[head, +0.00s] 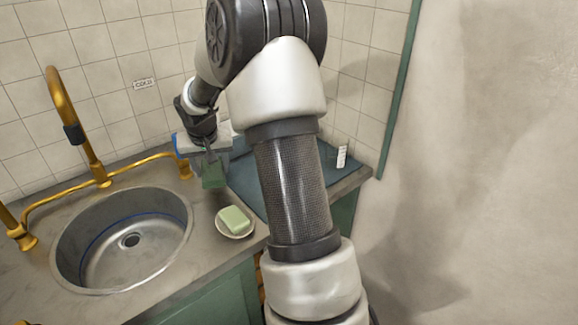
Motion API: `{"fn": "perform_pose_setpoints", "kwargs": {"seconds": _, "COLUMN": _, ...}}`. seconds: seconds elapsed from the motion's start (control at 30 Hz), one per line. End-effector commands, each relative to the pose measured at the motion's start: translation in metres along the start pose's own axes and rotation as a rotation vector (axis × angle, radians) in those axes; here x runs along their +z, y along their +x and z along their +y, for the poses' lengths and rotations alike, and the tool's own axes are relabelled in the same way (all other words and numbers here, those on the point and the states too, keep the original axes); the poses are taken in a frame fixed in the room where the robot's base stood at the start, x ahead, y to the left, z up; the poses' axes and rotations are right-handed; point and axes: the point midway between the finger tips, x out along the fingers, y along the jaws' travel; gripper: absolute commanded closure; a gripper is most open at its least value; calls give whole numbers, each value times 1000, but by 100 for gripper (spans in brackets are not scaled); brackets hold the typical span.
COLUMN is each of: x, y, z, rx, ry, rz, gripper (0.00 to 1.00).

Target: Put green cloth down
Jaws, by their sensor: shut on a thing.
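My gripper (208,153) is at the back of the counter, to the right of the sink, pointing down. It is shut on a dark green cloth (213,174), which hangs below the fingers. The cloth appears just above the counter, near the left edge of a dark blue-green mat (246,178); I cannot tell whether it touches the surface. My arm hides much of the mat and the counter behind it.
A round metal sink (105,265) with a brass tap (85,140) is at left. A dish (236,233) with pale green soap (234,219) sits near the front edge. A white card (342,157) stands at the mat's back right. A tiled wall bounds the back.

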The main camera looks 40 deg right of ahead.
Motion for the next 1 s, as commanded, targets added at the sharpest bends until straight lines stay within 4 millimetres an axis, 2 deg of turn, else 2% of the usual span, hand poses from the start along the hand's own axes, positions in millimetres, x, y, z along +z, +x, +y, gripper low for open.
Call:
{"fn": "perform_pose_setpoints", "kwargs": {"seconds": 0.03, "x": -8, "y": -8, "z": 31, "rx": 19, "ry": 46, "rz": 3, "gripper": 73}}
{"fn": "perform_pose_setpoints", "kwargs": {"seconds": 0.2, "x": -17, "y": -29, "z": 118, "rx": 72, "ry": 172, "rz": 3, "gripper": 73}}
{"fn": "perform_pose_setpoints", "kwargs": {"seconds": 0.3, "x": -16, "y": -41, "z": 160, "rx": 98, "ry": 234, "rz": 3, "gripper": 73}}
{"fn": "perform_pose_setpoints", "kwargs": {"seconds": 0.4, "x": -14, "y": -51, "z": 192, "rx": 118, "ry": 282, "rz": 2, "gripper": 73}}
{"fn": "perform_pose_setpoints", "kwargs": {"seconds": 0.5, "x": -12, "y": -57, "z": 213, "rx": 131, "ry": 311, "rz": 2, "gripper": 73}}
{"fn": "perform_pose_setpoints", "kwargs": {"seconds": 0.6, "x": -8, "y": -57, "z": 223, "rx": 138, "ry": 326, "rz": 0, "gripper": 73}}
{"fn": "perform_pose_setpoints", "kwargs": {"seconds": 0.83, "x": 9, "y": -19, "z": 226, "rx": 139, "ry": 330, "rz": -3, "gripper": 73}}
{"fn": "perform_pose_setpoints", "kwargs": {"seconds": 1.0, "x": 14, "y": -4, "z": 226, "rx": 140, "ry": 331, "rz": 1, "gripper": 73}}
